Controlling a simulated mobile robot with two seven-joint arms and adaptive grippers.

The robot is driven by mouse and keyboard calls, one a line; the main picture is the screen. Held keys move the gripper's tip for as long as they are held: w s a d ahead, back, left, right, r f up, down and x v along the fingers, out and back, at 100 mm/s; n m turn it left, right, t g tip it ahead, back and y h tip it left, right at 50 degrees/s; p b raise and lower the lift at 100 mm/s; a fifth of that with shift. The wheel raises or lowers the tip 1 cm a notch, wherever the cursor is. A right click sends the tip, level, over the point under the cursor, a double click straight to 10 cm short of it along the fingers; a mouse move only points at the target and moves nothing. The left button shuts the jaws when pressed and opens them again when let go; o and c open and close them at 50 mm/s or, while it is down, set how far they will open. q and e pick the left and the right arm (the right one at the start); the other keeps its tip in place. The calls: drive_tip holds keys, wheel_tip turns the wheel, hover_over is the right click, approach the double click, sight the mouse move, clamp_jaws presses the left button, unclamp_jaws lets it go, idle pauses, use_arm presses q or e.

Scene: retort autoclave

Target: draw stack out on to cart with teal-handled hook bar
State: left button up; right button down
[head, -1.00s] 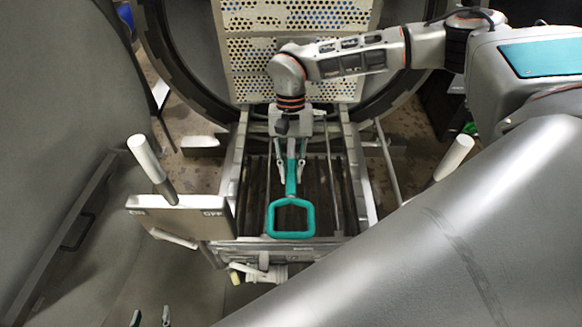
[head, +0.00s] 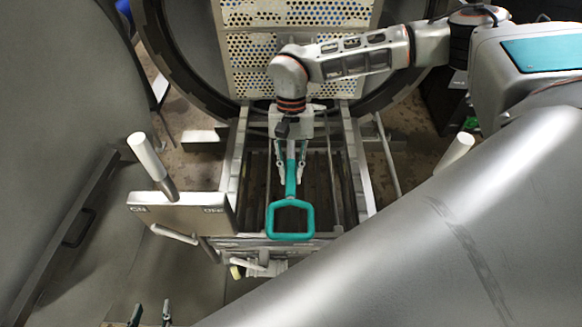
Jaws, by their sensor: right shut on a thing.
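The teal-handled hook bar (head: 290,221) lies lengthwise over the cart, its loop handle toward me. My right gripper (head: 291,178) is shut on the teal shaft just beyond the loop. The bar's far end is hidden under the gripper and wrist. The stack (head: 295,47) of perforated trays stands in the round retort opening behind my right wrist. The cart (head: 361,182), with rails and dark rollers, stands in front of the opening; its bed is bare apart from the bar above it. My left gripper (head: 150,314) shows only its fingertips, apart and empty, at the bottom edge.
A box marked ON and OFF (head: 180,215) with a white-gripped post (head: 146,157) stands at the cart's left. Another white grip (head: 455,153) is at the right. The retort door (head: 45,130) fills the left side. My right arm covers the lower right.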

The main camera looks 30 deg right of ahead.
sight(292, 203)
drive_tip(key=shift+s+a+r, duration=0.1)
drive_tip(key=shift+s+a, duration=0.35)
drive_tip(key=shift+s, duration=0.35)
drive_tip(key=shift+s+a, duration=0.45)
drive_tip(key=shift+s, duration=0.3)
drive_tip(key=shift+s+a+r, duration=0.1)
drive_tip(key=shift+s+a, duration=0.35)
drive_tip(key=shift+s, duration=0.35)
drive_tip(key=shift+s+a, duration=0.15)
drive_tip(key=shift+s, duration=0.1)
drive_tip(key=shift+s+a+f, duration=0.1)
drive_tip(key=shift+s+a, duration=0.15)
drive_tip(key=shift+s, duration=0.25)
drive_tip(key=shift+s+a+f, duration=0.1)
drive_tip(key=shift+s+a, duration=0.15)
drive_tip(key=shift+s, duration=0.2)
drive_tip(key=shift+s+a, duration=0.1)
drive_tip(key=shift+s, duration=0.05)
drive_tip(key=shift+s+a+r, duration=0.1)
drive_tip(key=shift+s+r, duration=0.05)
drive_tip(key=shift+s+a, duration=0.2)
drive_tip(key=shift+a, duration=0.05)
